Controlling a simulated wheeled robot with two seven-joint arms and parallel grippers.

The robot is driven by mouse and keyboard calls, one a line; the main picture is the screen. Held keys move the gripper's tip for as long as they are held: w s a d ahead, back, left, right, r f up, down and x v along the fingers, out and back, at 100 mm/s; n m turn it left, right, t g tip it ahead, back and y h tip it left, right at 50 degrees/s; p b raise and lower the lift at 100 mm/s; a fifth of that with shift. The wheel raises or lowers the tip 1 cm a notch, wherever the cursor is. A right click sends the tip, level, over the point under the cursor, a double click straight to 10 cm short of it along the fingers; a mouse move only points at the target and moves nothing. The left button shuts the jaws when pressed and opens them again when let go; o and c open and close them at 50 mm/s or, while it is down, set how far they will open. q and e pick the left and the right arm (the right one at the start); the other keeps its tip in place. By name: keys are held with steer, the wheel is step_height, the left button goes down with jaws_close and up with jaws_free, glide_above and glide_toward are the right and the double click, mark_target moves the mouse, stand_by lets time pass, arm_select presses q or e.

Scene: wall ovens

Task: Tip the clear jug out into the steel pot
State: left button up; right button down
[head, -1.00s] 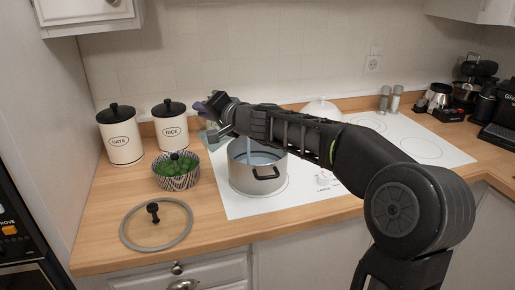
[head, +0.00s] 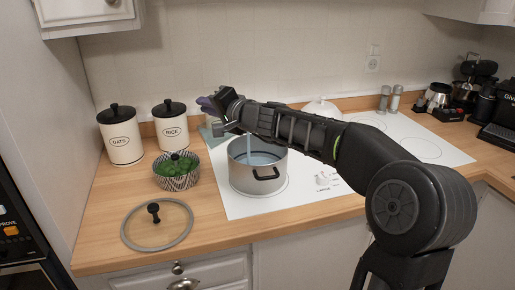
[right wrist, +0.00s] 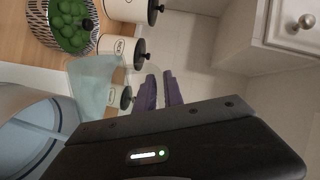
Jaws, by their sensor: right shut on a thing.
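The steel pot (head: 258,175) stands on the white cooktop, uncovered, with bluish liquid inside. A thin pale-blue stream (head: 249,148) falls into it from beneath my right gripper. My right gripper (head: 208,103) is above and behind the pot's left side, shut on the clear jug. The clear jug (right wrist: 92,88) shows as a tilted, see-through bluish shape in the right wrist view, beside the purple fingers (right wrist: 160,91) and close to the pot's rim (right wrist: 50,120). In the head view my arm hides most of it. My left gripper is not in view.
A glass lid (head: 157,224) lies on the wooden counter at front left. A patterned bowl (head: 177,180) of green items stands left of the pot. Two canisters, oats (head: 121,137) and rice (head: 171,128), stand behind. A white lidded dish (head: 322,110) is at the back.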

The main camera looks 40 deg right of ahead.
steer(key=shift+s+d+r+m+p, duration=0.1)
steer(key=shift+d+r+m+p, duration=0.3)
steer(key=shift+r, duration=0.2)
